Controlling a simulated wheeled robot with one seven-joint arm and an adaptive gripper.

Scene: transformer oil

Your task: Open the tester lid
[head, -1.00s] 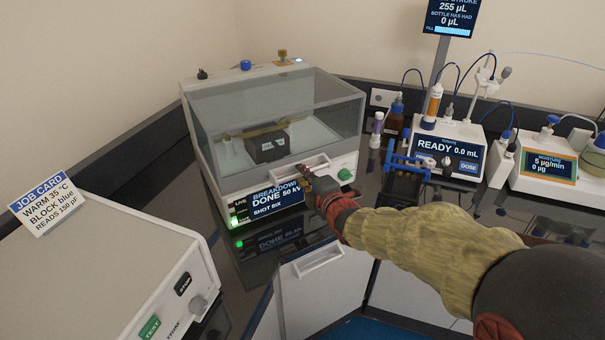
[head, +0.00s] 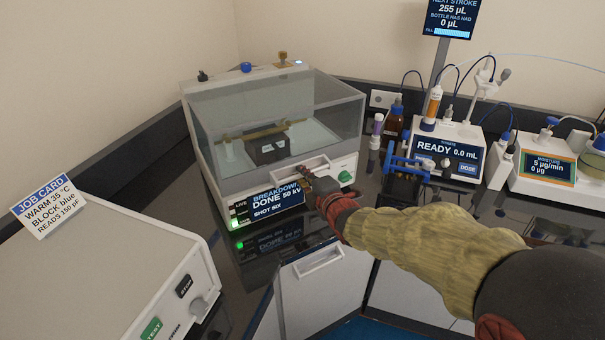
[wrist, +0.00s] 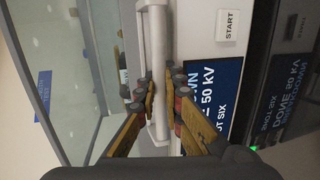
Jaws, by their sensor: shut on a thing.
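The breakdown tester stands at the centre left, with a clear box lid (head: 275,105) that is down over its chamber. A dark block-shaped cell (head: 267,148) with a brass-coloured bar above it shows through the lid. The pale lid handle (head: 300,166) runs along the lid's lower front edge, and it also shows in the wrist view (wrist: 158,60). My gripper (head: 310,180) is at the handle's front, and its fingers (wrist: 160,98) are shut on the handle bar from both sides. The tester display (head: 277,200) reads "BREAKDOWN DONE 50 kV, SHOT SIX", partly covered by my gripper.
A green button (head: 346,176) is right of the handle. A white instrument (head: 120,270) fills the lower left, with a job card (head: 48,206) behind it. A blue rack (head: 408,165), the titrator (head: 447,150) and the moisture unit (head: 548,170) stand to the right. Space above the lid looks clear.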

